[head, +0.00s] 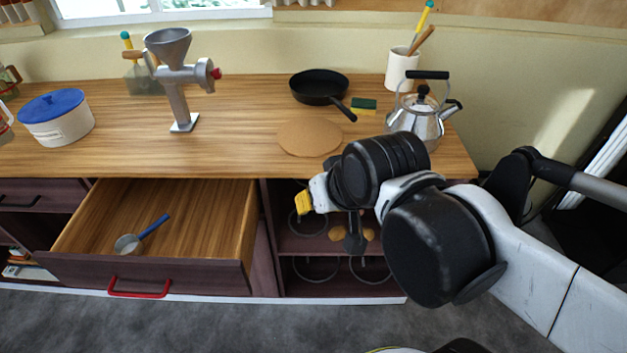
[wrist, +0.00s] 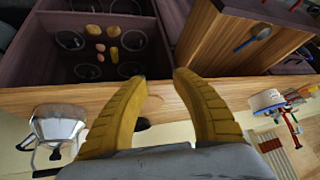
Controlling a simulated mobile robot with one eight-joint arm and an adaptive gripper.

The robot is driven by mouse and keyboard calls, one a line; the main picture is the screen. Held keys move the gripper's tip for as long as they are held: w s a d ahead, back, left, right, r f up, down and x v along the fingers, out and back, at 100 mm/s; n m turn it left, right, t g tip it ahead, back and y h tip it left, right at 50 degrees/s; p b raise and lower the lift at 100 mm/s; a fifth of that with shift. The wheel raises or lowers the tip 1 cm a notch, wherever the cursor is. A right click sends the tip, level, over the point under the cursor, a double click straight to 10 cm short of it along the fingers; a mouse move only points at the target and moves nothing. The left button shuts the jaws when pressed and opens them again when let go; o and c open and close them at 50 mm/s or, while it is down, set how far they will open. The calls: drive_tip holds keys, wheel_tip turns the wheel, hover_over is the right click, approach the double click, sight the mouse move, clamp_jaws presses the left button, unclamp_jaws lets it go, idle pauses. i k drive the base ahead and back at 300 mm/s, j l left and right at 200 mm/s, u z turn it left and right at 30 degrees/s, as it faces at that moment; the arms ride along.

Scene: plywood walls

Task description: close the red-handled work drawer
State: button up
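The work drawer (head: 75,268) is pulled out from the counter at the left in the head view. Its red handle (head: 140,294) is on the low front panel. A metal scoop with a blue handle (head: 152,227) lies inside the drawer. My gripper (head: 304,202) is to the right of the drawer, in front of the open shelves and apart from the handle. In the wrist view my gripper (wrist: 160,80) has its two yellow fingers spread with nothing between them. The drawer also shows in the wrist view (wrist: 205,40), at the upper right; its handle cannot be made out there.
The wooden counter (head: 240,140) bears a grinder (head: 176,85), a blue-lidded pot (head: 58,122), a black pan (head: 318,82), a round board (head: 309,138), a sponge (head: 364,105) and a kettle (head: 418,118). Open shelves (head: 315,240) are right of the drawer.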

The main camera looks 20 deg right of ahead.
sight(206, 245)
drive_tip(key=u, duration=1.35)
drive_tip(key=k+l+u, duration=0.1)
drive_tip(key=l, duration=0.2)
drive_tip(key=k+l+u, duration=0.1)
drive_tip(key=l, duration=0.2)
drive_tip(key=k+l+u, duration=0.1)
drive_tip(key=k+l, duration=0.05)
drive_tip(key=l, duration=0.1)
